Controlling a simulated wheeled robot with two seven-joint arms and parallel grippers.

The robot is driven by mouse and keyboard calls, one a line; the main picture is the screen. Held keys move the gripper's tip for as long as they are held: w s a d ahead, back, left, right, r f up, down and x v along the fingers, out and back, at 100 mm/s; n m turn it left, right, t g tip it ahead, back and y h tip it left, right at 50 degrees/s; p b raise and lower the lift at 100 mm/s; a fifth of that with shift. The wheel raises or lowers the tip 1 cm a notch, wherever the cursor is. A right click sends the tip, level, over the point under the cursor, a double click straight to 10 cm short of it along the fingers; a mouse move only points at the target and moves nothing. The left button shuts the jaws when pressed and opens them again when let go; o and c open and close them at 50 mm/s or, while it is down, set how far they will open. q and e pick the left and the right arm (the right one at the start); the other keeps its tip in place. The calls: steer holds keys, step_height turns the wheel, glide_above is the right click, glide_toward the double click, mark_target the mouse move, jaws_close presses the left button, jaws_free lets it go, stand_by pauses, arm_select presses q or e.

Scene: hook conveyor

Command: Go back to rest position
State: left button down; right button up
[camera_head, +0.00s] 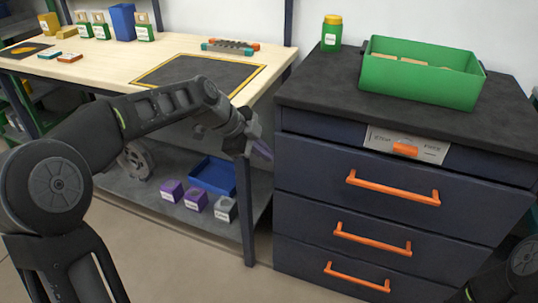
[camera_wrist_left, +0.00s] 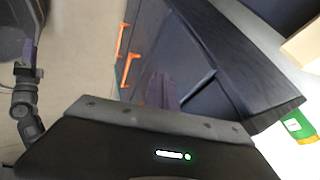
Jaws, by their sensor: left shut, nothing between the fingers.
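My left gripper (camera_head: 260,149) shows in the head view, in front of the table's right end and left of the dark drawer cabinet (camera_head: 345,200). It is shut and empty, pointing to the right. In the left wrist view its fingers (camera_wrist_left: 160,88) show faintly against the dark cabinet front.
The cabinet has orange handles (camera_head: 393,188) and carries a green bin (camera_head: 420,85) and a green jar (camera_head: 331,34). The wooden table (camera_head: 95,68) holds a dark mat (camera_head: 200,73). Its lower shelf holds a blue tray (camera_head: 212,176) and small boxes. Floor in front is clear.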

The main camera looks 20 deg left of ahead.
stand_by(0.4)
arm_select(q)
steer(key=s+d+f+n+t+y, duration=0.1)
steer(key=d+f+n, duration=0.1)
steer(key=f+n, duration=0.7)
steer(key=d+f+n+y, duration=0.1)
steer(key=d+f+n, duration=0.1)
steer(key=f+n, duration=0.75)
steer(key=s+d+f+n+g, duration=0.1)
steer(key=s+d+f, duration=0.2)
steer(key=s+f, duration=0.45)
steer(key=s+d+f+g, duration=0.1)
steer(key=s+d+f, duration=0.1)
steer(key=s+f, duration=0.5)
steer(key=s+d+f+g+h, duration=0.1)
steer(key=s+d+f+g, duration=0.2)
steer(key=s, duration=0.6)
steer(key=s+d+f+g, duration=0.1)
steer(key=s+d+f, duration=0.2)
steer(key=s+f, duration=0.35)
step_height(320, 180, up, 20)
steer(key=p, duration=1.8)
steer(key=shift+s+a+p, duration=0.25)
steer(key=shift+s+p, duration=0.05)
steer(key=shift+s, duration=0.05)
